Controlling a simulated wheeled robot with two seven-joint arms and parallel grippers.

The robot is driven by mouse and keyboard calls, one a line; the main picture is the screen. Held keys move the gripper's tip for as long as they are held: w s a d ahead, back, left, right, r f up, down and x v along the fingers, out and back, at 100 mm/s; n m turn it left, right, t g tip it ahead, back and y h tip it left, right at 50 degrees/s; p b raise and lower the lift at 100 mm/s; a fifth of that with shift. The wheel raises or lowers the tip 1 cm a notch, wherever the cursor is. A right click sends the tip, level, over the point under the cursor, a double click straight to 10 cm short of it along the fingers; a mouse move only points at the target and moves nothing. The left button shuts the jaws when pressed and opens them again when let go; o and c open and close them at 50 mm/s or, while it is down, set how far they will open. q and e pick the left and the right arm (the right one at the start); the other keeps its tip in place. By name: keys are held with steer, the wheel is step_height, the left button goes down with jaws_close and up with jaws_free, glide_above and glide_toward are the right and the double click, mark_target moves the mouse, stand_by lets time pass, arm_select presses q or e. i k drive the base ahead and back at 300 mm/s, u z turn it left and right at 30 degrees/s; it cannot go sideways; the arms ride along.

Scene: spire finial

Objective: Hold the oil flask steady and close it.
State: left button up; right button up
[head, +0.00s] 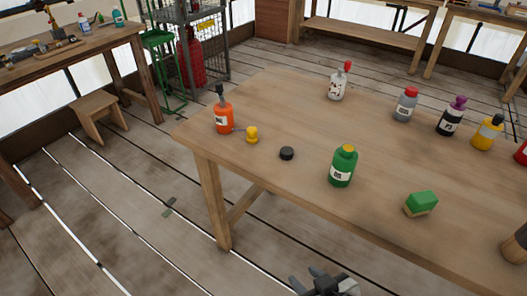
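A green bottle (343,167) with a white label and a yellowish top stands upright near the front of the wooden table. It may be the oil flask; no readable label confirms this. A flat black round piece, like a cap (287,153), lies on the table to its left. A small yellow stopper-like piece (252,135) stands farther left, beside an orange bottle (223,116) with a dark top. My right gripper (324,282) is at the bottom edge, partly cut off, in front of the table and clear of the bottles. Its grey fingers look apart, with nothing between them. My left gripper is not in view.
A green-topped block (421,203) lies right of the green bottle. A white bottle (338,86), a grey one (405,104), a black one (451,116) and a yellow one (487,133) stand farther back. A brown wooden object (515,247) is at the right edge. The table's middle is clear.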

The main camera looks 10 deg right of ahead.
mark_target(345, 157)
steer(key=z, duration=0.05)
steer(key=k, duration=0.15)
steer(key=z, duration=1.3)
